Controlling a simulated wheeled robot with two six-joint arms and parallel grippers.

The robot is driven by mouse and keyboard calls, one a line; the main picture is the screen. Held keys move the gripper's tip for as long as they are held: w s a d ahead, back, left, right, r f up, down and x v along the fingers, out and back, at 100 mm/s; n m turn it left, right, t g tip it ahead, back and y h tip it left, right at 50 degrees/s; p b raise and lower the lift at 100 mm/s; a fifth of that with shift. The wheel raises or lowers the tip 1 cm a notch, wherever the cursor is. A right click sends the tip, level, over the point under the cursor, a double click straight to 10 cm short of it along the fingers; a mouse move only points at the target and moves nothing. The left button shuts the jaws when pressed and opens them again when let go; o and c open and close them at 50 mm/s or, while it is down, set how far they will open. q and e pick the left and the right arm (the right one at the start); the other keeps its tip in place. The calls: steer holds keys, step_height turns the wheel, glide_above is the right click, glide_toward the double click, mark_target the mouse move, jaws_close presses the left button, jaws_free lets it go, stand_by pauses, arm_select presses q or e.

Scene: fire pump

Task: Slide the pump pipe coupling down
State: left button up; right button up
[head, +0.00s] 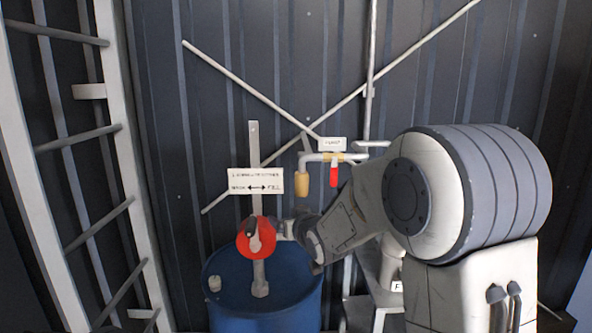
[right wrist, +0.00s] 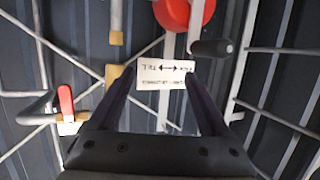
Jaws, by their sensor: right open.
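A yellow cylindrical coupling (head: 301,185) hangs from the left end of the grey pipe (head: 318,157), left of a red valve handle (head: 334,175). In the right wrist view the picture is upside down, and a yellow fitting (right wrist: 114,76) shows beside my left-hand finger. My right gripper (head: 283,229) is below the coupling, beside the red disc (head: 262,250). Its dark fingers (right wrist: 157,80) are spread, with nothing seen held between them. The fingertips are partly hidden in the head view. My left gripper is out of view.
A blue barrel (head: 222,307) stands below, with an upright grey bar (head: 254,145) and a white arrow sign (head: 255,181) above it. A dark handle (right wrist: 211,47) is near the fingertips. A ladder (head: 125,130) stands at the left; crossed braces lie behind.

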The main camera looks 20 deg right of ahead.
mark_target(304, 178)
steer(key=w+d+r+t+h+p, duration=0.1)
steer(key=w+d+r+t, duration=0.25)
steer(key=d+r, duration=0.35)
steer(key=shift+m, duration=0.4)
steer(key=w+p, duration=0.1)
steer(key=w, duration=0.2)
steer(key=w+f+p, duration=0.1)
steer(key=w, duration=0.2)
steer(key=w+d+p, duration=0.1)
steer(key=w+p, duration=0.1)
steer(key=w, duration=0.1)
steer(key=shift+w+d+f, duration=0.1)
steer(key=shift+f, duration=0.05)
steer(key=shift+w+f, duration=0.1)
steer(key=shift+w, duration=0.35)
jaws_close()
